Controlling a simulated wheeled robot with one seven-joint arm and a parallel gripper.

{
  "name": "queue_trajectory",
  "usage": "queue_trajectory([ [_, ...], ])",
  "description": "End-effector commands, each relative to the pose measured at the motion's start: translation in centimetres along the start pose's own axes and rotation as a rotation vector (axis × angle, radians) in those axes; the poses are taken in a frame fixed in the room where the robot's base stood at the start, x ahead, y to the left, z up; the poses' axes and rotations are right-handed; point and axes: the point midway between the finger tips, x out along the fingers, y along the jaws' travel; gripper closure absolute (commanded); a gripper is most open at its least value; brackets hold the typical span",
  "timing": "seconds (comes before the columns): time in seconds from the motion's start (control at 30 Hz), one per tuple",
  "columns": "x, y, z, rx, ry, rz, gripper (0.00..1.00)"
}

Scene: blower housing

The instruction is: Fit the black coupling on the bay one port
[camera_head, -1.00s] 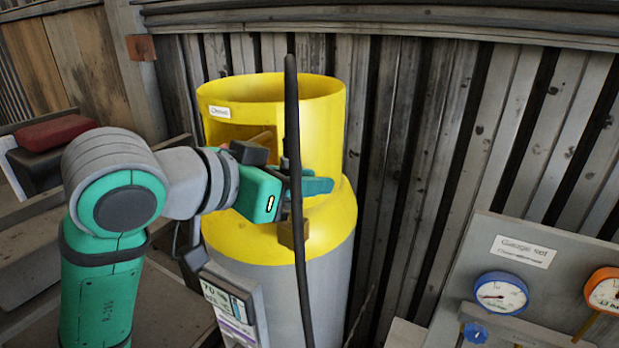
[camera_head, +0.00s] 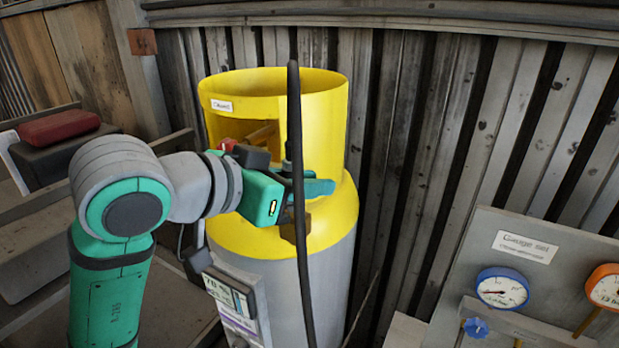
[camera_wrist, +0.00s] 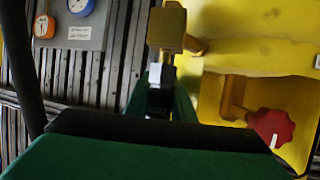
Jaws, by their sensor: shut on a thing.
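My gripper (camera_head: 298,188) is in front of the yellow collar of a grey gas cylinder (camera_head: 270,275). It is shut on the black coupling (camera_wrist: 160,98), seen between the green fingers in the wrist view. The fingers and hose hide most of it in the head view. A black hose (camera_head: 300,240) hangs down past the gripper, its upper part rising above it. A brass fitting (camera_wrist: 167,30) lies just beyond the coupling in the wrist view; I cannot tell if they touch. I cannot read which port is bay one.
A red valve knob (camera_wrist: 270,127) on a brass stem sits in the collar opening. The yellow collar (camera_head: 325,110) rises around my gripper's far side. A gauge board (camera_head: 520,285) with blue and orange gauges stands at right. A corrugated wall is behind.

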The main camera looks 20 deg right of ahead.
Motion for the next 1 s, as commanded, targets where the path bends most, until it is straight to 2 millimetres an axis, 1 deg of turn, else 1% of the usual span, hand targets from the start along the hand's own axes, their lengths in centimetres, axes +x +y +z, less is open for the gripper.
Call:
queue_trajectory([
  [0.77, 0.6, 0.0, 1.5, 0.000, 0.001, -0.001, 1.00],
  [0.8, 0.6, 0.0, 1.5, 0.001, 0.001, -0.001, 0.68],
  [0.83, 0.6, 0.0, 1.5, 0.001, 0.001, -0.001, 0.61],
  [0.87, 0.6, 0.0, 1.5, 0.001, 0.001, -0.001, 0.56],
  [1.0, 0.6, 0.0, 1.4, 0.000, 0.001, -0.001, 0.56],
])
